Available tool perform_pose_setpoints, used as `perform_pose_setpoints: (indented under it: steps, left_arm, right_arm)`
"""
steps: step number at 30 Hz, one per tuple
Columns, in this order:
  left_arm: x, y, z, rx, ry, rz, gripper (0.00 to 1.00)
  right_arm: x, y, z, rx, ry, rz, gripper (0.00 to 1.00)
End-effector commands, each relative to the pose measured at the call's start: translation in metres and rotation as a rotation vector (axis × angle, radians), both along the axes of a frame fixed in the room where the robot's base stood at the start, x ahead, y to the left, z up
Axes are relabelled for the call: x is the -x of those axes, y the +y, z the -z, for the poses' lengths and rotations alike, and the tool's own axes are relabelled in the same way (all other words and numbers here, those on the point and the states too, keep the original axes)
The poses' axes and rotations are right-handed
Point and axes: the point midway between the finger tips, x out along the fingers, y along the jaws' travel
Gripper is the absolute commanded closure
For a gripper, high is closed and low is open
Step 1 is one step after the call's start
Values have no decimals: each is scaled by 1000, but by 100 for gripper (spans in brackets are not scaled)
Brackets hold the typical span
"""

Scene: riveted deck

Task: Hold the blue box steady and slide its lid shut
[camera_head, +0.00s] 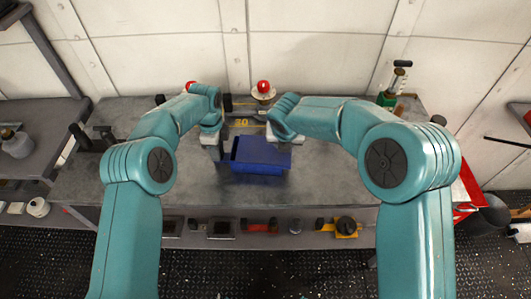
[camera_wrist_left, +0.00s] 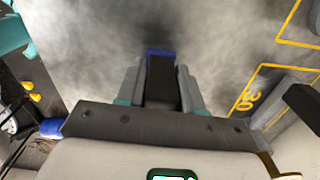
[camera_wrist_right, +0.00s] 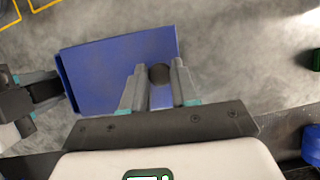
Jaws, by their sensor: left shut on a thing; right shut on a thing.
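The blue box (camera_head: 258,166) stands on the grey workbench, with its flat blue lid (camera_wrist_right: 115,70) on top. My left gripper (camera_head: 221,150) is at the box's left side. In the left wrist view its fingers (camera_wrist_left: 160,78) are shut on a dark handle (camera_wrist_left: 161,88), with a sliver of blue beyond. My right gripper (camera_head: 283,140) is over the right part of the box. In the right wrist view its fingers (camera_wrist_right: 157,85) are shut on a dark round knob (camera_wrist_right: 160,74) at the lid's right part. I cannot tell how much of the box the lid covers.
Yellow markings with "30" (camera_wrist_left: 250,97) lie on the bench behind the box. A red-topped item (camera_head: 264,90) stands at the back, and a green device (camera_head: 393,88) at the back right. The bench (camera_head: 330,178) is clear in front and right of the box.

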Motion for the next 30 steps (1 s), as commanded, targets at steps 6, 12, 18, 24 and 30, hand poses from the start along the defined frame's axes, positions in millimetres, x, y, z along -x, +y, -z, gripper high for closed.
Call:
perform_pose_setpoints:
  steps: [6, 12, 18, 24, 30]
  left_arm:
    - [2, -1, 4, 1, 6, 1, 100]
    - [2, -1, 4, 1, 6, 1, 100]
    - [2, -1, 4, 1, 6, 1, 100]
    - [2, -1, 4, 1, 6, 1, 100]
    - [2, -1, 4, 1, 6, 1, 100]
  right_arm:
    - [-1, 6, 0, -1, 0, -1, 100]
    - [-1, 12, 0, -1, 0, -1, 100]
    - [-1, 17, 0, -1, -1, -3, 100]
    - [-2, 18, 0, -1, 0, -1, 42]
    - [-2, 18, 0, 0, 0, -1, 42]
